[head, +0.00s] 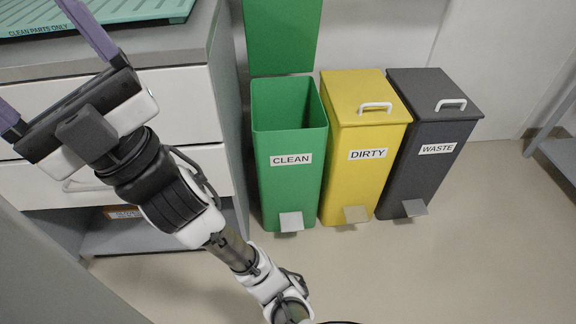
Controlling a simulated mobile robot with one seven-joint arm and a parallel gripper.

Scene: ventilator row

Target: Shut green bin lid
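The green bin (290,190), labelled CLEAN, stands on the floor beside the drawer cabinet. Its green lid (281,36) is open and stands upright at the back of the bin against the wall; its top is cut off by the frame. The bin's open mouth shows a bare green inner wall. My gripper (35,52) is at the upper left, in front of the cabinet and well left of the lid.
A yellow DIRTY bin (362,175) and a dark grey WASTE bin (425,165) stand close on the right, lids shut. The cabinet (205,108) carries a green CLEAN PARTS ONLY tray (120,10). The floor (480,250) in front of the bins is clear.

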